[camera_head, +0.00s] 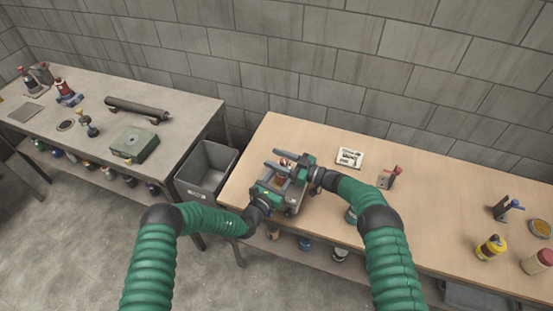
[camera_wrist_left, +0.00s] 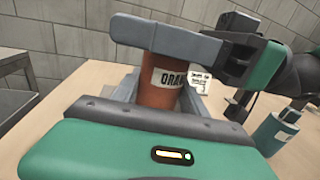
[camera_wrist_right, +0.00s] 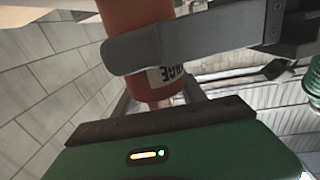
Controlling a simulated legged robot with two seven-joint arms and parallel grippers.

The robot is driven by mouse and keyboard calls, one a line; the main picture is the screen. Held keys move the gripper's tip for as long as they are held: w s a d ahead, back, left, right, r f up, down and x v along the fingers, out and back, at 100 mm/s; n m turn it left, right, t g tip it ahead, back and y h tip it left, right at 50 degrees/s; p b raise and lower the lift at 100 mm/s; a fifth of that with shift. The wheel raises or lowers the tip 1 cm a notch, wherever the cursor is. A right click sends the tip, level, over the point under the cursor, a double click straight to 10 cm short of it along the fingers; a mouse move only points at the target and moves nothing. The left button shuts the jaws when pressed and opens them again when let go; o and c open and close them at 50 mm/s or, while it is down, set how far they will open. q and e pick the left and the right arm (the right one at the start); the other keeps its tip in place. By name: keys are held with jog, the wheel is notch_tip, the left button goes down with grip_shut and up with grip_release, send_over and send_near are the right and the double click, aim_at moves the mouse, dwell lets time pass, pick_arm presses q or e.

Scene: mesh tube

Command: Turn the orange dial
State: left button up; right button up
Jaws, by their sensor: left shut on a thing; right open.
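The orange dial (camera_wrist_left: 162,85) is an upright orange cylinder with a white label, of which the letters "ORA" show in the left wrist view. It also shows in the right wrist view (camera_wrist_right: 140,30), and only a small part shows in the head view (camera_head: 284,162) between my grippers. My left gripper (camera_head: 278,187) is shut on the orange dial from the near side. My right gripper (camera_head: 276,160) is open around the dial's upper part, coming from the right. A grey finger crosses in front of the dial in each wrist view. The dial's base is mostly hidden.
A grey bin (camera_head: 190,180) stands at the table's left; a grey bench (camera_head: 190,105) lies beyond.

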jog(key=v, duration=1.2)
jog(key=shift+a, duration=0.1)
jog(key=m+t+h, duration=1)
jog(key=h, duration=0.2)
send_near(284, 162)
jog(key=x, duration=1.1)
jog(key=shift+f, duration=0.4)
grip_shut()
